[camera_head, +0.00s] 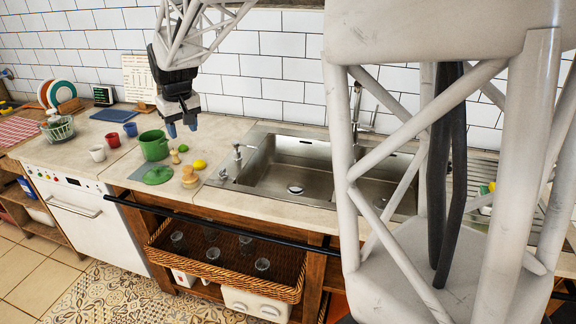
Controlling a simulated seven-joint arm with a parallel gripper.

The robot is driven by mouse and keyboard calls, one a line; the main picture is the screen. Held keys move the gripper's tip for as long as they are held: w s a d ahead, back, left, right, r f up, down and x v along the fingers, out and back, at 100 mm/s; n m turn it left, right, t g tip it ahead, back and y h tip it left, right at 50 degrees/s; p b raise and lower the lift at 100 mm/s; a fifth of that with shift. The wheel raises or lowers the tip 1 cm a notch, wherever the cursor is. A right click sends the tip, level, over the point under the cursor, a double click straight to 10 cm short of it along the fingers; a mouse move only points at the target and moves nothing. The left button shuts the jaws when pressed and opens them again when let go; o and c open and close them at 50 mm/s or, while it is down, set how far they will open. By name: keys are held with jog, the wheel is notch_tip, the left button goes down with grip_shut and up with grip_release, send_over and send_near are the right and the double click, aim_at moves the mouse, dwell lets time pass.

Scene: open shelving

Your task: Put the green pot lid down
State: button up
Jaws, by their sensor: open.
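The green pot lid (158,175) lies flat on the countertop, near its front edge. The green pot (153,145) stands open just behind the lid, on the same counter. My gripper (181,129) hangs above the counter, to the right of the pot and above and right of the lid.
A wooden mill (175,157), a stacked wooden piece (189,178), a lemon (199,164) and a lime (183,148) stand right of the lid. Red (113,139) and white (97,153) mugs stand left. The sink (290,165) is to the right.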

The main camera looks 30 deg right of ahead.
jog(key=s+d+r+m, duration=0.1)
jog(key=s+d, duration=0.1)
jog(key=s, duration=0.8)
jog(key=s+d+r, duration=0.1)
jog(key=s+d, duration=0.1)
jog(key=s, duration=0.9)
jog(key=s+d+f+m, duration=0.1)
jog(key=s+f, duration=0.1)
jog(key=s, duration=0.8)
jog(key=s+d+f, duration=0.2)
jog(key=s+f, duration=0.1)
jog(key=s, duration=0.7)
jog(key=shift+f+m+t+h, duration=0.2)
jog(key=shift+m+t+h, duration=0.1)
jog(key=shift+m, duration=0.1)
